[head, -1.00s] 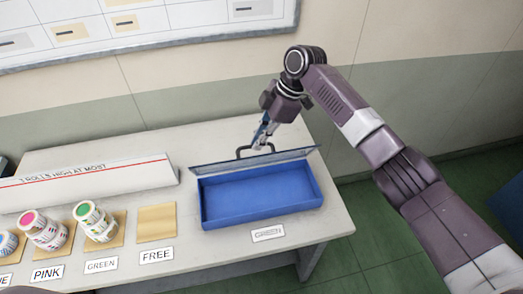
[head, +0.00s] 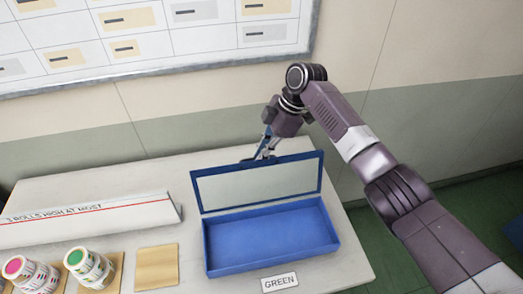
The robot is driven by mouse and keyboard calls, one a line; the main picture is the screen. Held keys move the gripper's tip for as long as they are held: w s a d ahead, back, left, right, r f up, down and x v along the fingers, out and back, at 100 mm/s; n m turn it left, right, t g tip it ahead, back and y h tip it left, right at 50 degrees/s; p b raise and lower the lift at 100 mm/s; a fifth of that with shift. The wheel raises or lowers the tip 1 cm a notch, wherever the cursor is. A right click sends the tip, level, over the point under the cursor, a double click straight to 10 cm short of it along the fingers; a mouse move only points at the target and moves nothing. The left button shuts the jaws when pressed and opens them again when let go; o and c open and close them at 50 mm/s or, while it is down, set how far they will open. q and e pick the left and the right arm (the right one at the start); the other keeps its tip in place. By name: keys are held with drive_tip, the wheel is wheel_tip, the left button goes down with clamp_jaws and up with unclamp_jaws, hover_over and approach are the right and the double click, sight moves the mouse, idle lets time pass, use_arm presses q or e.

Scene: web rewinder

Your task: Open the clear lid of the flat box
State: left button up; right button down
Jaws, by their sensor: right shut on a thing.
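The flat blue box (head: 276,256) stands on the table with its top uncovered, and its inside looks empty. Its clear lid (head: 258,187), a pale see-through panel in a blue frame, stands raised along the box's back edge. My right gripper (head: 263,155) is at the middle of the lid's top edge, shut on the lid's handle. The fingers and the lid's edge hide most of the handle. My left gripper is not in view.
A white block with a red line (head: 90,212) lies on the table at the left. Printed rolls (head: 88,265) stand on tan pads at front left, beside an empty tan pad (head: 157,267). A GREEN label (head: 280,283) lies before the box. The wall is close behind.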

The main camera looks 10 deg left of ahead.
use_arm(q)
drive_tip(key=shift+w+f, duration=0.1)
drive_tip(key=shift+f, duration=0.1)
use_arm(e)
drive_tip(key=shift+w+f, duration=0.2)
drive_tip(key=shift+f, duration=0.55)
drive_tip(key=c, duration=2.2)
unclamp_jaws()
drive_tip(key=shift+w, duration=0.1)
drive_tip(key=shift+o, duration=0.8)
drive_tip(key=shift+w+a+f, duration=0.1)
drive_tip(key=shift+w+f, duration=0.1)
drive_tip(key=shift+w, duration=0.1)
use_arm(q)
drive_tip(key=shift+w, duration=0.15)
use_arm(e)
drive_tip(key=shift+s, duration=0.15)
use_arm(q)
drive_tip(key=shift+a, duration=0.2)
use_arm(e)
drive_tip(key=shift+r, duration=0.15)
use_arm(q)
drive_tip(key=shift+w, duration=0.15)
use_arm(e)
drive_tip(key=a+v, duration=0.1)
drive_tip(key=v, duration=1.2)
drive_tip(key=shift+d+r, duration=0.15)
drive_tip(key=shift+r, duration=0.35)
